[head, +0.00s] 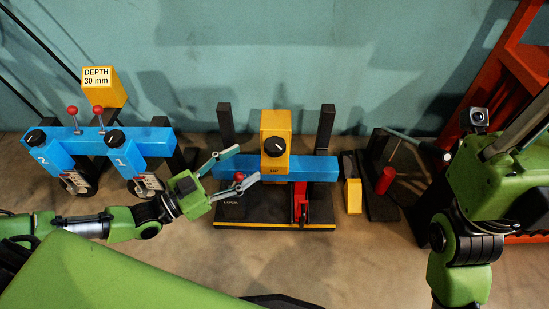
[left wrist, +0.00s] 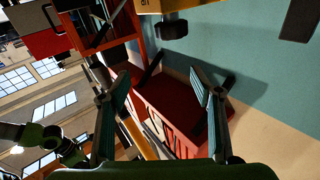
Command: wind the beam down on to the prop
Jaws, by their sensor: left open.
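The blue beam (head: 322,168) lies level across a black stand between two dark posts. A yellow block (head: 275,128) with a black knob (head: 277,147) sits at its middle, marked "UP" below. The red prop (head: 301,205) stands under the beam, right of the knob; I cannot tell whether they touch. My left gripper (head: 248,163) is open at the beam's left end, its lower finger close to a red ball (head: 239,176). In the left wrist view its fingers (left wrist: 160,75) are apart with nothing between them. My right gripper (head: 415,142) shows only as what looks like one finger.
The black base (head: 265,216) has a yellow front edge and a "LOCK" label. Another blue unit (head: 80,138) with two knobs and red-ball levers stands left, before a yellow "DEPTH 30 mm" sign (head: 102,88). A yellow block (head: 352,196) and red cylinder (head: 385,180) stand right.

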